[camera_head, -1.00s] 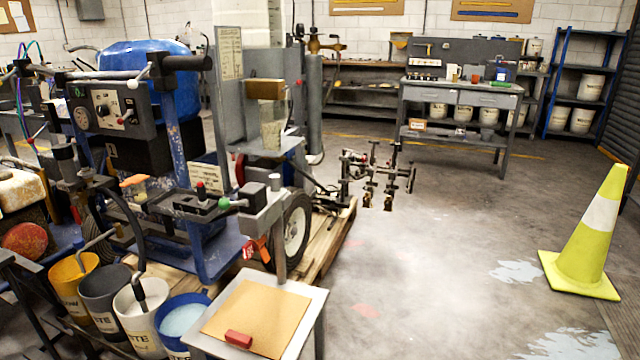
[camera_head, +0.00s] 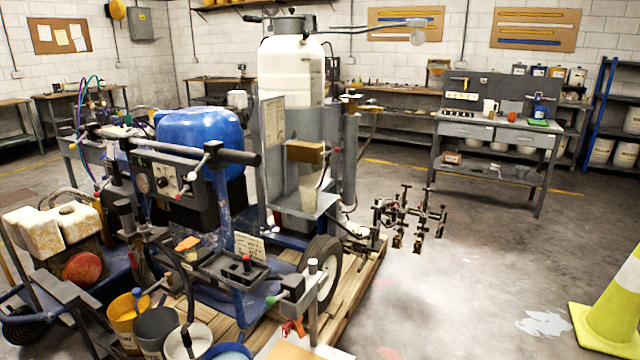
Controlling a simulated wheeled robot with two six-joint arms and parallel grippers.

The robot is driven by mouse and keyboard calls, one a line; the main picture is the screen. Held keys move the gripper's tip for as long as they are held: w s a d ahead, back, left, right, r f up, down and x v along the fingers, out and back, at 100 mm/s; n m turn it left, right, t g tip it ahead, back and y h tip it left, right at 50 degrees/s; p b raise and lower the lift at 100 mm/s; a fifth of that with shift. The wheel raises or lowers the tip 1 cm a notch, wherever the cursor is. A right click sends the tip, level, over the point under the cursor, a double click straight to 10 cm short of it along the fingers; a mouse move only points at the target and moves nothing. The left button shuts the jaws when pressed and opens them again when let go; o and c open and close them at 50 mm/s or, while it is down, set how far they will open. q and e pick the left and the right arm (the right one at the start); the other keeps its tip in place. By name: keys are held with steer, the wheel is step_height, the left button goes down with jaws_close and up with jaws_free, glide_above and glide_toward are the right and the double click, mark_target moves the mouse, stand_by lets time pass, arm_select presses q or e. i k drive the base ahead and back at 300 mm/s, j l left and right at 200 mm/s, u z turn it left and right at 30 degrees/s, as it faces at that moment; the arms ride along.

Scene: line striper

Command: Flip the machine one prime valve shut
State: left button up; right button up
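A line striper with a blue tank (camera_head: 203,135) and a blue frame stands on a wooden pallet (camera_head: 352,300) left of centre. Its control panel (camera_head: 166,184) has a gauge, a dial and a white-ended lever. Lower down is a black box with a red knob (camera_head: 246,260). A green-ended lever (camera_head: 271,300) sits on a grey block (camera_head: 299,287) at the front. I cannot tell which of these, if any, is the machine one prime valve, or whether it is open or shut. Neither gripper shows in view.
Several buckets, including a yellow one (camera_head: 124,318), stand at the front left. A tall white tank (camera_head: 291,78) rises behind the striper. A yellow cone (camera_head: 607,315) stands at the right. A workbench (camera_head: 495,130) is at the back. The floor right of the pallet is mostly clear.

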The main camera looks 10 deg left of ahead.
mark_target(131, 255)
steer(key=i+j+u, duration=0.3)
steer(key=j, duration=0.5)
steer(key=i+j+u, duration=0.25)
steer(key=i+j, duration=0.3)
steer(key=j, duration=0.2)
steer(key=i+j+u, duration=0.3)
steer(key=i+j, duration=0.25)
steer(key=j, duration=0.05)
